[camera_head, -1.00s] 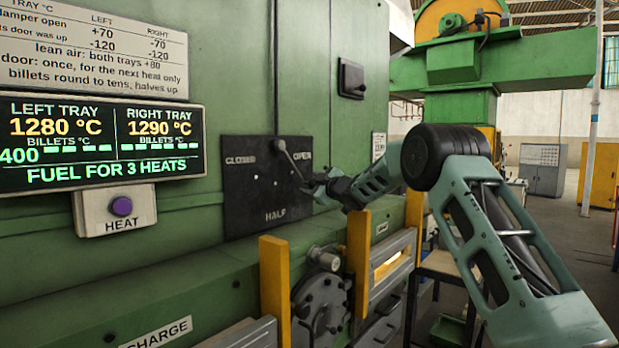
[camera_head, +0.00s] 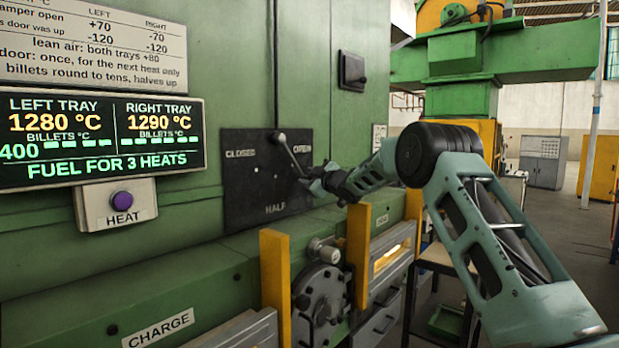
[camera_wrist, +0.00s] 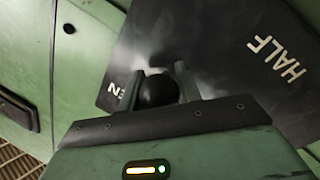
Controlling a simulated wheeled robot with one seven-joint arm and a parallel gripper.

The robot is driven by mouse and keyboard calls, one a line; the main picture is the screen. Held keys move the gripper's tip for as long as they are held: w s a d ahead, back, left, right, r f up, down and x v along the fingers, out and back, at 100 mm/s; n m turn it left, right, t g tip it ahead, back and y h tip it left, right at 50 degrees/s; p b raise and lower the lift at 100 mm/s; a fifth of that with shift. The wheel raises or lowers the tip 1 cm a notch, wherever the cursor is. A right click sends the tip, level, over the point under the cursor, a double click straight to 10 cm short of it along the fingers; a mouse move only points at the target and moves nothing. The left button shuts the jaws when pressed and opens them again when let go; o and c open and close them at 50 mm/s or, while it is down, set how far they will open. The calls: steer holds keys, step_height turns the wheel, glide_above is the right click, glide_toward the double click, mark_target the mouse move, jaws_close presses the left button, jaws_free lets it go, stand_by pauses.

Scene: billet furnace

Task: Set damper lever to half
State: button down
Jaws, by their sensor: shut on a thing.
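The black damper plate (camera_head: 245,190) on the green furnace wall is marked CLOSED at left, OPEN at right and HALF at the bottom. The damper lever (camera_head: 292,156) runs from its pivot down and right, passing just below the OPEN mark, well short of HALF. My gripper (camera_head: 308,184) is at the lever's lower end and hides its tip in the head view. In the wrist view, my gripper (camera_wrist: 159,80) is shut on the lever's round black knob (camera_wrist: 158,91), with one finger on each side. The HALF mark (camera_wrist: 277,58) shows to the right there.
A purple HEAT button (camera_head: 121,201) and a lit display (camera_head: 100,140) are left of the plate. Yellow posts (camera_head: 275,285), a black round fitting (camera_head: 320,300) and a glowing opening (camera_head: 390,256) lie below. A small black wall switch (camera_head: 352,71) is above right.

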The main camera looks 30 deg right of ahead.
steer(key=s+a+f+m, duration=0.1)
steer(key=a, duration=0.1)
steer(key=a+f+m+g, duration=0.1)
steer(key=a+m, duration=0.1)
steer(key=s+a+f+m+p, duration=0.1)
steer(key=a+m, duration=0.1)
steer(key=a, duration=0.1)
steer(key=shift+s+f, duration=0.15)
steer(key=shift+s, duration=0.15)
steer(key=shift+s+a+f+m+g+y+p, duration=0.1)
steer(key=shift+s+a+m+g+y+p, duration=0.1)
steer(key=shift+a+m, duration=0.3)
steer(key=shift+s+a+f+m+g+y+p, duration=0.1)
steer(key=shift+s+a+m+g+p, duration=0.1)
steer(key=shift+a+m, duration=0.3)
steer(key=shift+a, duration=0.1)
steer(key=c, duration=1)
jaws_free()
steer(key=b+v, duration=0.5)
steer(key=v, duration=1.2)
steer(key=shift+s, duration=0.2)
